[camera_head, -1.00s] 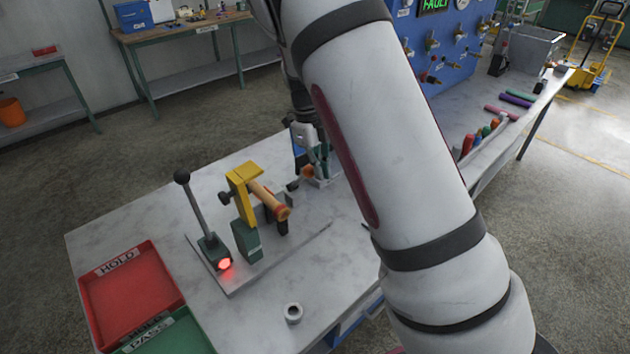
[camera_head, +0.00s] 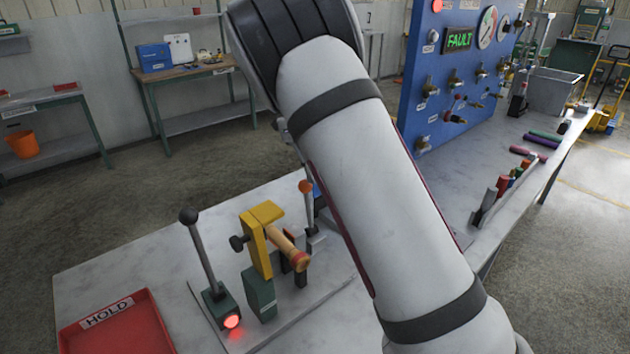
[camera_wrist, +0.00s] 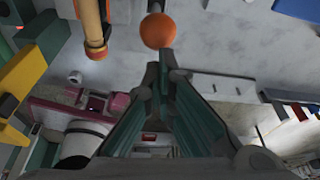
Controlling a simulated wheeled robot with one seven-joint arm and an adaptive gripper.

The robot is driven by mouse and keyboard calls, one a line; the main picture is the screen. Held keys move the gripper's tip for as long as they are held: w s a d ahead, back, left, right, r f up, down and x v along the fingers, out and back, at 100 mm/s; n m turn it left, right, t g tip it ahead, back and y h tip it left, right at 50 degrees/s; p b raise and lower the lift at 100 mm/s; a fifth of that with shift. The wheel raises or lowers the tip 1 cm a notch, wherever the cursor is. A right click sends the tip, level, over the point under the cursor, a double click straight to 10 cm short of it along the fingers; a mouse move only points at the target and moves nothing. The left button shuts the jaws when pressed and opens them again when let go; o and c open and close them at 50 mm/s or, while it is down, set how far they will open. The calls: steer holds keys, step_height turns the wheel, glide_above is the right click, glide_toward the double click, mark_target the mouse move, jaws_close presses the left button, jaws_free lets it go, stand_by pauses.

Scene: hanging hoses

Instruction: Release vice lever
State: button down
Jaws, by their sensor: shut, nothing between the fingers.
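An upright lever with an orange ball (camera_head: 306,187) stands just right of the yellow vice frame (camera_head: 262,215). The vice holds a tan, orange-ended cylinder (camera_head: 286,246). A second lever, with a black ball (camera_head: 188,216), stands to its left on a dark base with a lit red lamp (camera_head: 232,321). In the wrist view my gripper (camera_wrist: 161,60) is shut and empty. Its fingertips are just below the orange ball (camera_wrist: 158,30) in the picture; I cannot tell whether they touch. In the head view my arm hides most of the gripper.
A red HOLD tray (camera_head: 118,325) lies at the table's front left. A blue panel (camera_head: 460,70) with valves and a lit FAULT display rises at the back right. Coloured handles (camera_head: 505,182) stand in a rack on the right side.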

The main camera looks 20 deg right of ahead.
steer(key=shift+w+a+f, duration=0.3)
steer(key=shift+w+a, duration=0.15)
steer(key=shift+w, duration=0.15)
steer(key=shift+s+f, duration=0.1)
steer(key=shift+f, duration=0.05)
steer(key=shift+a+r, duration=0.1)
steer(key=shift+r, duration=0.25)
steer(key=v, duration=1.2)
steer(key=shift+d, duration=0.35)
steer(key=shift+r, duration=0.1)
